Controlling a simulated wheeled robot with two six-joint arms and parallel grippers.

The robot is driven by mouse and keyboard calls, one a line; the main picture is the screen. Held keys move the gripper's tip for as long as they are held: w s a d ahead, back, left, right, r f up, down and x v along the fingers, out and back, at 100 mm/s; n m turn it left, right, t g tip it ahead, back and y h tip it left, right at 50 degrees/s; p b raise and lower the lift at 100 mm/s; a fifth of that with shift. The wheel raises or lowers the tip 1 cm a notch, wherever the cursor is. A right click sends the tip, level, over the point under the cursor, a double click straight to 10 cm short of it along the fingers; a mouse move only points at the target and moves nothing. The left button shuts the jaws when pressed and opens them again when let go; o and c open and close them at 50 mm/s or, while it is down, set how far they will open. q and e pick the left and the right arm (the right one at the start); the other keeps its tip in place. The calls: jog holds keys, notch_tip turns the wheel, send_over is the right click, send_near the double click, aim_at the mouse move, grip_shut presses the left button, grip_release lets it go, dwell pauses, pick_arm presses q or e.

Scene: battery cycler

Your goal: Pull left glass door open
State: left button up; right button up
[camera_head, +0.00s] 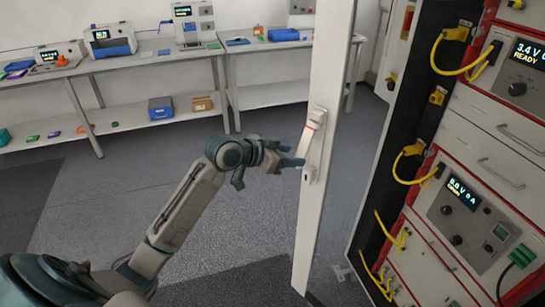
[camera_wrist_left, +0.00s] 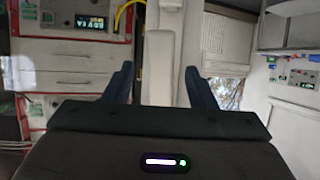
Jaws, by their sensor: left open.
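The left glass door (camera_head: 325,90) shows in the head view as a tall white frame standing upright, left of the instrument rack. A light handle (camera_head: 313,140) is mounted on it at mid-height. My left gripper (camera_head: 288,156) is at the handle from the left, with its fingertips close to it. In the left wrist view my left gripper (camera_wrist_left: 160,88) is open, one finger on each side of a pale vertical bar (camera_wrist_left: 161,60). I cannot tell whether the fingers touch it. My right gripper is not in view.
The rack (camera_head: 500,150) on the right holds instruments with lit displays and yellow cables (camera_head: 402,168). Grey floor shows between the door frame and the rack. A bench (camera_head: 150,55) with devices stands along the back wall. The floor (camera_head: 100,190) left of the door is clear.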

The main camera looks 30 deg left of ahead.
pick_arm(q)
jog(key=b+v, duration=0.2)
jog(key=v, duration=0.5)
jog(key=shift+o, duration=0.2)
